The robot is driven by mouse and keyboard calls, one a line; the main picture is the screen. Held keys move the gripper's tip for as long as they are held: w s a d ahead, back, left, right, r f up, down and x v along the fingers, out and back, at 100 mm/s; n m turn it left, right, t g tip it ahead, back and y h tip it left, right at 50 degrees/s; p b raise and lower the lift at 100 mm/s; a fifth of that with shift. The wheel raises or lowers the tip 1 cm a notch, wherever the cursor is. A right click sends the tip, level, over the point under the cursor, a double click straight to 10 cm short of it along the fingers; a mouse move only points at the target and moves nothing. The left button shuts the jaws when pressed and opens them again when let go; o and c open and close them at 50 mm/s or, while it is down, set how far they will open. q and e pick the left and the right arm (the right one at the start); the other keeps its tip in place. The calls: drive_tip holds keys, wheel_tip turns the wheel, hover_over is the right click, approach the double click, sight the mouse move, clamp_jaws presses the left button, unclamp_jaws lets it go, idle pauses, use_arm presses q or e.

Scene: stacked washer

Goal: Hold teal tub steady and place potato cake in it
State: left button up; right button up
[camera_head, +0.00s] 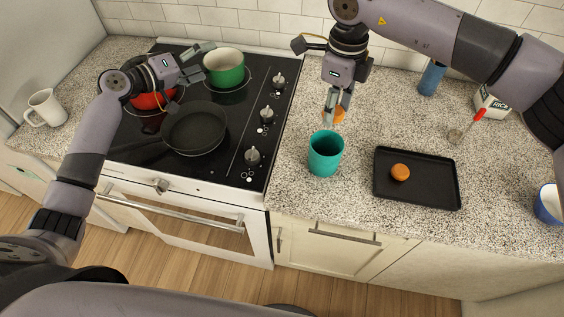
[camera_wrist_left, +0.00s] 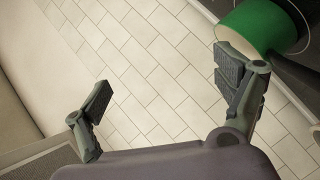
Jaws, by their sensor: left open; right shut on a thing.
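The teal tub (camera_head: 325,158) stands upright on the speckled counter, just right of the stove. My right gripper (camera_head: 337,108) is shut on an orange-brown potato cake (camera_head: 340,115) and appears just above and behind the tub's rim. Its fingers partly hide the cake. Another orange-brown potato cake (camera_head: 400,172) lies on the black tray (camera_head: 425,198) to the right of the tub. My left gripper (camera_head: 199,61) is open and empty over the back of the stove, away from the tub. In the left wrist view its open fingers (camera_wrist_left: 166,84) have only wall tiles between them.
A green pot (camera_head: 224,75) is close to my left gripper and also shows in the left wrist view (camera_wrist_left: 250,27). A red pot (camera_head: 150,100) and dark pan (camera_head: 194,130) are on the stove. A blue bottle (camera_head: 432,78), red-handled utensil (camera_head: 478,115) and blue-white bowl (camera_head: 547,205) are right.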

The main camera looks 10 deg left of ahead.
sight(339, 149)
use_arm(q)
drive_tip(key=s+d+f+n+h, duration=0.2)
drive_tip(key=s+d+f+n, duration=0.1)
drive_tip(key=d+n, duration=0.3)
drive_tip(key=s+d+f+n+h, duration=0.2)
drive_tip(key=s+d+f+n, duration=0.1)
drive_tip(key=d+n, duration=0.3)
drive_tip(key=s+d+f+n+h, duration=0.2)
drive_tip(key=s+d+f+n, duration=0.2)
drive_tip(key=s+d+n, duration=0.1)
drive_tip(key=shift+s+d+n, duration=0.35)
drive_tip(key=shift+d+n, duration=0.15)
drive_tip(key=shift+n, duration=0.3)
drive_tip(key=s+d+f+g, duration=0.1)
drive_tip(key=d, duration=0.1)
drive_tip(key=s+d+f+g, duration=0.1)
drive_tip(key=s+d, duration=0.1)
drive_tip(key=s+d+f+g+h, duration=0.1)
drive_tip(key=d+f, duration=0.1)
drive_tip(key=shift+s+n+g, duration=0.3)
drive_tip(key=shift+s+g, duration=0.1)
drive_tip(key=shift+d, duration=0.2)
drive_tip(key=x, duration=1.1)
drive_tip(key=shift+w+d, duration=0.15)
drive_tip(key=shift+d, duration=0.15)
drive_tip(key=shift+c, duration=0.5)
